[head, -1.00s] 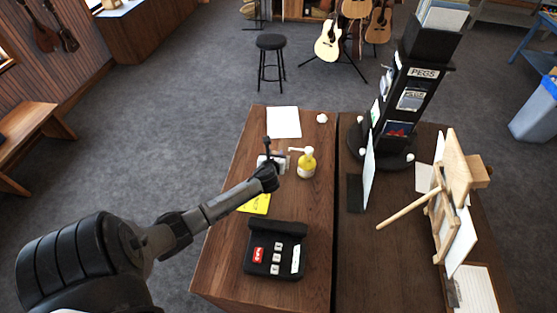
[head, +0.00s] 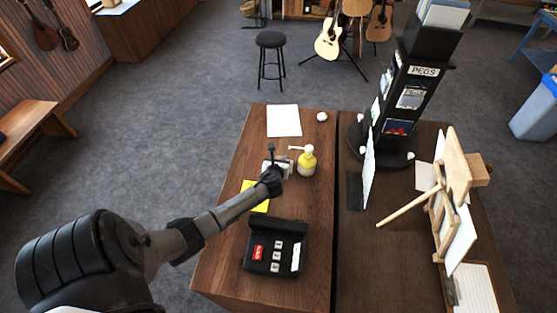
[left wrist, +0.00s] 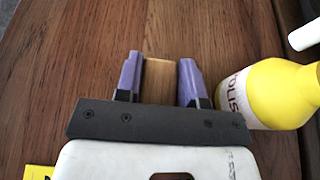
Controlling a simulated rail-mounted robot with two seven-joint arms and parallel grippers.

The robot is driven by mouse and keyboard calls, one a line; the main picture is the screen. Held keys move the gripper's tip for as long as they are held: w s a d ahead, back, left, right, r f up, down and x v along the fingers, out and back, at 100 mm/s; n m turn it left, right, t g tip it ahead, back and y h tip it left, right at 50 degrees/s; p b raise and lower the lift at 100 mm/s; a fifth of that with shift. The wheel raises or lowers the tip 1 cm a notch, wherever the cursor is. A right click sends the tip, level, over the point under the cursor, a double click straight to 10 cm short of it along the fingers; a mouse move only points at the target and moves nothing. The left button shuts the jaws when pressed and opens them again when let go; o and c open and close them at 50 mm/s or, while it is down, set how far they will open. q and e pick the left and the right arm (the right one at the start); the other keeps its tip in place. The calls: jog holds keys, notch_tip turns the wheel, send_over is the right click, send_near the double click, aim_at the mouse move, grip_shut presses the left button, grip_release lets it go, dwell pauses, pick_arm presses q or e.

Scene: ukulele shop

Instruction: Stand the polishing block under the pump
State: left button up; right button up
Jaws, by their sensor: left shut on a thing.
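The polishing block (left wrist: 158,82) is tan and wood-like, and shows between the two purple fingers of my left gripper (left wrist: 158,75) in the left wrist view. My left gripper is shut on it. In the head view my left gripper (head: 280,164) is just left of the pump bottle, and I cannot make out the block there. The pump bottle (head: 307,163) stands upright, yellow with a white label, its white spout pointing left. In the left wrist view the yellow bottle (left wrist: 270,92) is right of the gripper, apart from the block. My right gripper is not in view.
A black card terminal (head: 275,250) and a yellow pad (head: 252,197) lie on the wooden table (head: 225,260). White paper (head: 284,121) and a small white ball (head: 322,117) lie farther back. A black display rack (head: 408,100) and a wooden easel (head: 445,210) stand to the right.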

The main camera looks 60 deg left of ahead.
pick_arm(q)
jog(key=o, duration=1)
jog(key=shift+r, duration=0.15)
jog(key=v, duration=1.2)
jog(key=shift+d, duration=0.1)
